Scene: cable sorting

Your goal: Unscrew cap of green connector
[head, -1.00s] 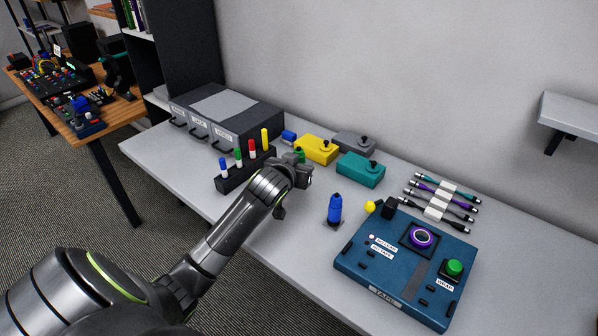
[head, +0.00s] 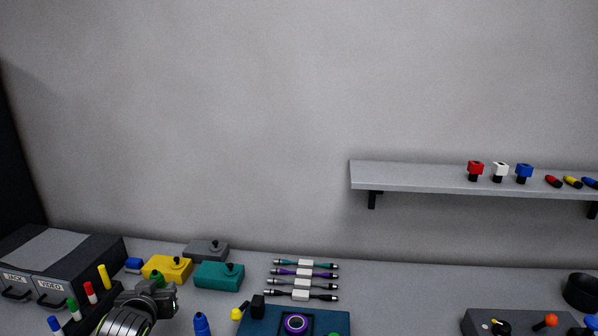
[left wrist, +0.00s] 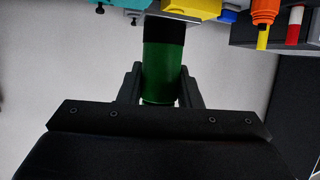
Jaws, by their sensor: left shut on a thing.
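The green connector (left wrist: 162,72) is a green cylinder with a black section (left wrist: 165,32) at its far end. In the left wrist view it stands between the two dark fingers of my left gripper (left wrist: 161,88), which is shut on it. I cannot tell whether the black section is the cap. My right gripper is in neither view.
A yellow box (head: 160,270) and a teal box (head: 212,274) stand behind the gripper. A blue connector (head: 202,324) stands to its right. Colored pens (head: 90,292) and a drawer unit (head: 50,258) are at the left. Several cables (head: 305,272) lie farther right, below a wall shelf (head: 420,178).

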